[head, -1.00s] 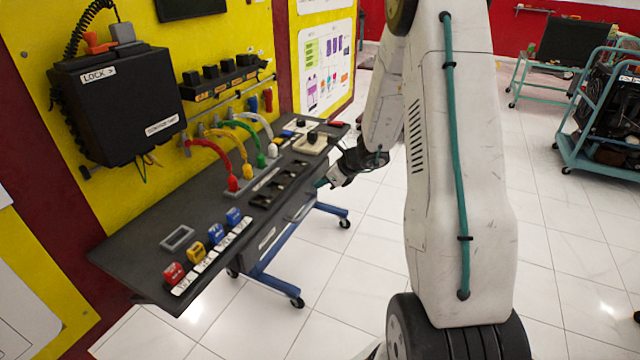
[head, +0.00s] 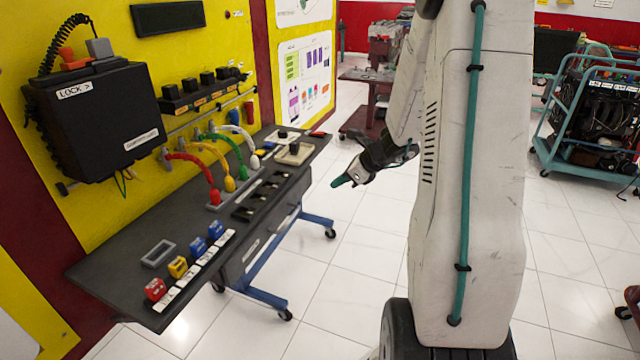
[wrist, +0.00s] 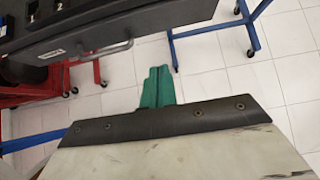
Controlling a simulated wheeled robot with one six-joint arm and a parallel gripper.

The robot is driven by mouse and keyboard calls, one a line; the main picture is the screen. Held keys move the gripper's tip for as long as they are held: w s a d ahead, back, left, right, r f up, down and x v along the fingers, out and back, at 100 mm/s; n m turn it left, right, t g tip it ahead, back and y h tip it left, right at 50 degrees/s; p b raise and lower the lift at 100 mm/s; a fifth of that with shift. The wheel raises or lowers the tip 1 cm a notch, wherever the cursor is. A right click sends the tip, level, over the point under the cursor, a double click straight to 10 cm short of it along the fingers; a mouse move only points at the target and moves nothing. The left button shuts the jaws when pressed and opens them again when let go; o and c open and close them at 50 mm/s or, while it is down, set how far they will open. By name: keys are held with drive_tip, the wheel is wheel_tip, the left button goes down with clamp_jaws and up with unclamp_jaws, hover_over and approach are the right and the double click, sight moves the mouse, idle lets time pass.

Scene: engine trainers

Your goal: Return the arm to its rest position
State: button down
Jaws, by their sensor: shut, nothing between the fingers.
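My gripper (head: 343,181) hangs at the end of my arm in the head view, to the right of the trainer bench (head: 110,262) and apart from it, over the white tiled floor. Its green fingers are together and hold nothing. The fingers also show in the wrist view (wrist: 158,86), closed, pointing at open floor. The bench's dark front with a handle (wrist: 105,50) lies ahead and to the left in that view.
Colored cables (head: 212,180), a black LOCK box (head: 95,118) and small colored blocks (head: 180,266) are at the bench. Blue wheeled legs (head: 262,290) stand under it. A teal cart (head: 560,150) stands at the right. Floor between is clear.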

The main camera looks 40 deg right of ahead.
drive_tip(key=shift+s+r, duration=0.15)
drive_tip(key=s+a+r+n+g+h, duration=0.1)
drive_tip(key=s+a+r+n+g, duration=0.1)
drive_tip(key=s+a+r+n, duration=0.3)
drive_tip(key=s+a+r+n+g+h, duration=0.1)
drive_tip(key=s+a+r+n, duration=0.5)
drive_tip(key=s+a+n, duration=0.6)
drive_tip(key=s+a+r+n+g+h, duration=0.2)
drive_tip(key=s+a+r+n, duration=0.4)
drive_tip(key=s+a+n, duration=0.3)
drive_tip(key=s+n+g, duration=0.1)
drive_tip(key=n, duration=0.3)
drive_tip(key=shift+r+g, duration=0.15)
drive_tip(key=shift+g, duration=0.15)
